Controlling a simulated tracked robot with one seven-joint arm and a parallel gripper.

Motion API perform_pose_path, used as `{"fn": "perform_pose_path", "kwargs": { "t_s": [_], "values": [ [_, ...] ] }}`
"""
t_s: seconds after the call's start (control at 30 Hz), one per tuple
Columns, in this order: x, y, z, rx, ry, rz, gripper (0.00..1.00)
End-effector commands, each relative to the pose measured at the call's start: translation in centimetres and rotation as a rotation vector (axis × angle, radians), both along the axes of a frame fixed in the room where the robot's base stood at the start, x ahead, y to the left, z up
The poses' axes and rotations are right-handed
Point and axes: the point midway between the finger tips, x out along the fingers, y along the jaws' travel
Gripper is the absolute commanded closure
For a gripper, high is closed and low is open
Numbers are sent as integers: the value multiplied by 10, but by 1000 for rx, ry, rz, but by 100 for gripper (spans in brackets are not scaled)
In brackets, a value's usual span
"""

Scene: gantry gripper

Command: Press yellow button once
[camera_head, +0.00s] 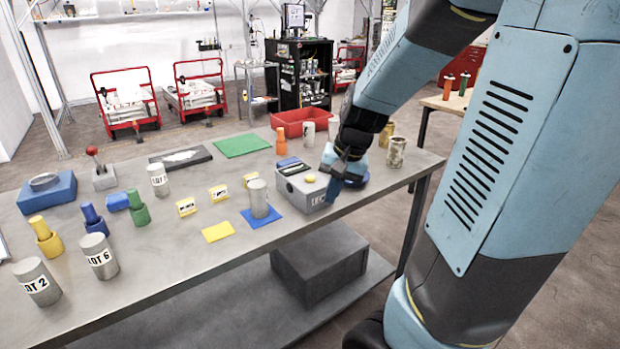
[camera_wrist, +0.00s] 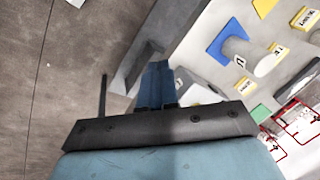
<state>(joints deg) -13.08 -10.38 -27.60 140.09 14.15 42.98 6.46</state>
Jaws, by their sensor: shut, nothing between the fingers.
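The yellow button (camera_head: 310,178) is a small round cap on top of a grey box (camera_head: 292,188) near the front edge of the table, in the head view. My gripper (camera_head: 327,192) is just to the right of the button in that view, its blue fingers overlapping the right part of the box. I cannot tell whether they touch the box. In the wrist view my gripper's blue fingers (camera_wrist: 156,75) are together and empty. The button does not show in the wrist view.
On the grey table (camera_head: 150,270), a grey cylinder (camera_head: 259,200) stands on a blue mat left of the box. An orange bottle (camera_head: 281,142) and a red tray (camera_head: 300,124) are behind. Metal cans (camera_head: 396,152) stand to the right. A yellow mat (camera_head: 218,232) lies flat.

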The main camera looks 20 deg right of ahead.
Motion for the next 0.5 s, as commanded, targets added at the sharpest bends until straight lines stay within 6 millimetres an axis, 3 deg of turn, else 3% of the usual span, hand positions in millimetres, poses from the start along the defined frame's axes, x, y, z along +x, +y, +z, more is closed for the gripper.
{"fn": "perform_pose_path", "kwargs": {
  "t_s": [0.2,0.5],
  "values": [
    [-28,20,49,-51,-122,157,100],
    [-75,41,103,-205,-270,341,100]
  ]
}}
